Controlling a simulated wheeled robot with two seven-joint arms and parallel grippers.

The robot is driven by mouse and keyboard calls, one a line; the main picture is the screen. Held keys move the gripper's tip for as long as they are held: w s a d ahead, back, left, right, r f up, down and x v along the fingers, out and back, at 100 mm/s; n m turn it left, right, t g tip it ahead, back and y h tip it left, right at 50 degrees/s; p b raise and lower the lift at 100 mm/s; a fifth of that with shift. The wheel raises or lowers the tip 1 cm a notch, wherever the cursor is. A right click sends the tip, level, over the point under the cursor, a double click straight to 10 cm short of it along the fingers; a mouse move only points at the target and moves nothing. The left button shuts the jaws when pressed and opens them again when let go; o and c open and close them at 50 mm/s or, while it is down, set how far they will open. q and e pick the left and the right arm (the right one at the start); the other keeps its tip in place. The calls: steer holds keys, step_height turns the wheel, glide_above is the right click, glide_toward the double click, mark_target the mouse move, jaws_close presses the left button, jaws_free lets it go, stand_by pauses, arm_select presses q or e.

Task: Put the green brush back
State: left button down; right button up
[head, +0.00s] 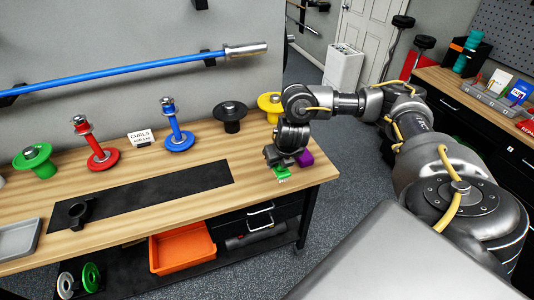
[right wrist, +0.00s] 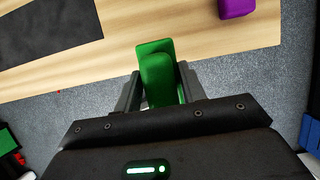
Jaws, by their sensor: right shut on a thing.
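The green brush (head: 282,175) is in my right gripper (head: 278,160) near the right end of the wooden bench (head: 230,150). In the right wrist view the brush (right wrist: 157,66) sits between the two fingers, its green back facing the camera and its far end over the bench edge. The gripper is shut on it. A purple block (head: 305,158) lies on the bench just right of the gripper, also in the right wrist view (right wrist: 236,8). My left gripper is not in view.
A black mat (head: 180,188) with a dark ring holder (head: 78,212) lies on the bench. Coloured weight stands, such as the blue one (head: 177,138), line the back. A grey tray (head: 18,238) is at left. An orange bin (head: 182,250) sits below.

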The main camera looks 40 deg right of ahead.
steer(key=w+d+f+b, duration=0.1)
steer(key=w+f+b, duration=0.1)
steer(key=w+f, duration=0.1)
steer(key=w+d+f+b, duration=0.1)
steer(key=w+f, duration=0.1)
steer(key=w, duration=0.2)
steer(key=w+d+f+b, duration=0.2)
steer(key=w+f, duration=0.1)
steer(key=shift+w+f+b, duration=0.3)
steer(key=shift+f, duration=0.05)
steer(key=shift+w+d, duration=0.15)
steer(key=shift+w, duration=0.05)
step_height(320, 180, down, 3)
steer(key=shift+w+r+b, duration=0.1)
steer(key=shift+r+b, duration=0.1)
steer(key=shift+b, duration=0.4)
steer(key=shift+d+f+p, duration=0.1)
steer(key=shift+f+p, duration=0.15)
steer(key=shift+p, duration=0.1)
steer(key=shift+w+f, duration=0.1)
steer(key=shift+f, duration=0.2)
steer(key=o, duration=0.9)
steer(key=shift+o, duration=0.2)
